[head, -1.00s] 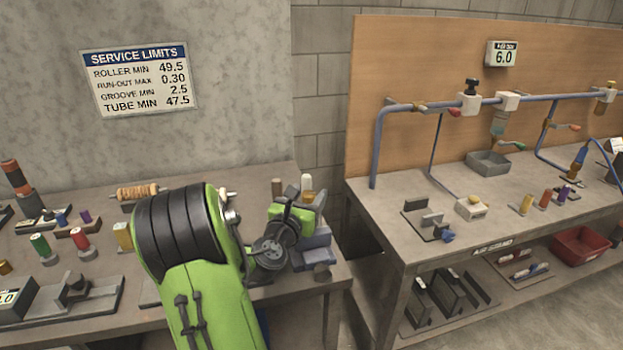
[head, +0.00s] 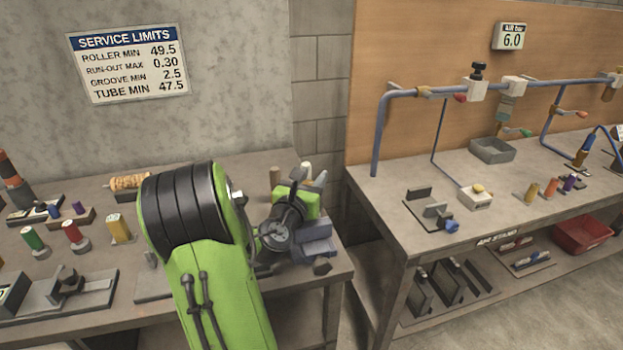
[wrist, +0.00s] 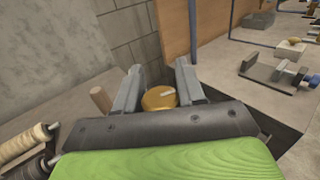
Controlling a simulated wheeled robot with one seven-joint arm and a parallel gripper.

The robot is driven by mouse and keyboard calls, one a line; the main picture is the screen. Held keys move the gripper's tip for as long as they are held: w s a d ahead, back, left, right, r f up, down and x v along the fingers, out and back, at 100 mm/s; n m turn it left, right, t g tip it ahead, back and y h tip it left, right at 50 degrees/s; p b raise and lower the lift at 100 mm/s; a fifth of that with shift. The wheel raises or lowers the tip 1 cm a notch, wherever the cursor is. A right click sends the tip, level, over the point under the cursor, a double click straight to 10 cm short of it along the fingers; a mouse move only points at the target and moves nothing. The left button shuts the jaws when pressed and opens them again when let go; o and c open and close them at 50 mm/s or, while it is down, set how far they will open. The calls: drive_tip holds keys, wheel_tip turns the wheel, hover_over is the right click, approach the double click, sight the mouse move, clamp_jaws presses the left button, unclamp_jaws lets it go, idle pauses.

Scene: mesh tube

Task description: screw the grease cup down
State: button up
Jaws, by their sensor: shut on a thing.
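The grease cup is a round brass-coloured cap (wrist: 159,98) with a pale mark on top, seen in the wrist view between my two grey fingers. My gripper (wrist: 158,84) is shut on it. In the head view my gripper (head: 308,180) is over the right end of the left bench, beside grey-blue blocks. My green wrist and the fingers hide the cup there, and I cannot see its thread or seat.
A wooden peg (wrist: 100,98) stands left of my fingers, and wound rollers (wrist: 28,143) lie further left. The left bench (head: 100,255) holds coloured spools and fixtures. A gap separates it from the air stand bench (head: 400,195) on the right.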

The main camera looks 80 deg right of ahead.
drive_tip(key=shift+g, duration=0.5)
